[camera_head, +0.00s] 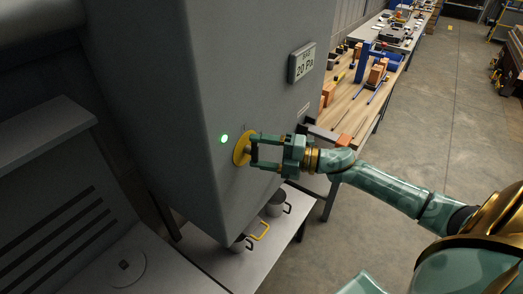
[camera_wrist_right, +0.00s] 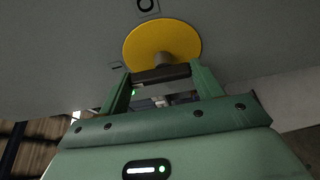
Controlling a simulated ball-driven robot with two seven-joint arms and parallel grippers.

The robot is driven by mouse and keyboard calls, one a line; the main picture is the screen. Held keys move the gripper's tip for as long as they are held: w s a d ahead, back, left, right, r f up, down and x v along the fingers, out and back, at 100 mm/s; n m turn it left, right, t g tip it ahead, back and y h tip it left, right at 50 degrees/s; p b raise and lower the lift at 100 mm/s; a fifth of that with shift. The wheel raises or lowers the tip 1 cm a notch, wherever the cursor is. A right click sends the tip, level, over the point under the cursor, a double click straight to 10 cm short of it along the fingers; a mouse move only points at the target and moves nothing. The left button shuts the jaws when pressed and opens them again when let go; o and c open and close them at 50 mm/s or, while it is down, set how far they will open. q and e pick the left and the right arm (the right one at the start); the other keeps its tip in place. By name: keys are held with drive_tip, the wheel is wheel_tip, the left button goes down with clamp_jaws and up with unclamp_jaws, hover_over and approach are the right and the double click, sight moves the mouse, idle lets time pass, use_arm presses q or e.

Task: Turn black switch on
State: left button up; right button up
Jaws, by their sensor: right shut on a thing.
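The black switch (camera_wrist_right: 161,74) is a dark bar on a grey stem in front of a round yellow disc (camera_wrist_right: 162,44) on the grey cabinet face. In the head view the yellow disc (camera_head: 240,148) shows side-on at the left of my right gripper (camera_head: 254,151). In the wrist view my right gripper (camera_wrist_right: 160,77) has one finger at each end of the black bar and is shut on it. In the head view the fingers partly hide the switch. My left gripper is not in view.
A green light (camera_head: 224,139) glows beside the disc. A "20 Pa" display (camera_head: 302,63) is higher on the cabinet (camera_head: 225,60). An "O" mark (camera_wrist_right: 147,5) is above the disc in the wrist view. A wooden workbench (camera_head: 345,102) with tools stands behind; open floor lies right.

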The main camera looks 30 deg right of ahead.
drive_tip(key=shift+f, duration=0.1)
idle(0.5)
drive_tip(key=o, duration=1)
drive_tip(key=b+v, duration=0.2)
drive_tip(key=v, duration=1.4)
drive_tip(key=shift+s+d, duration=0.15)
drive_tip(key=shift+s, duration=0.05)
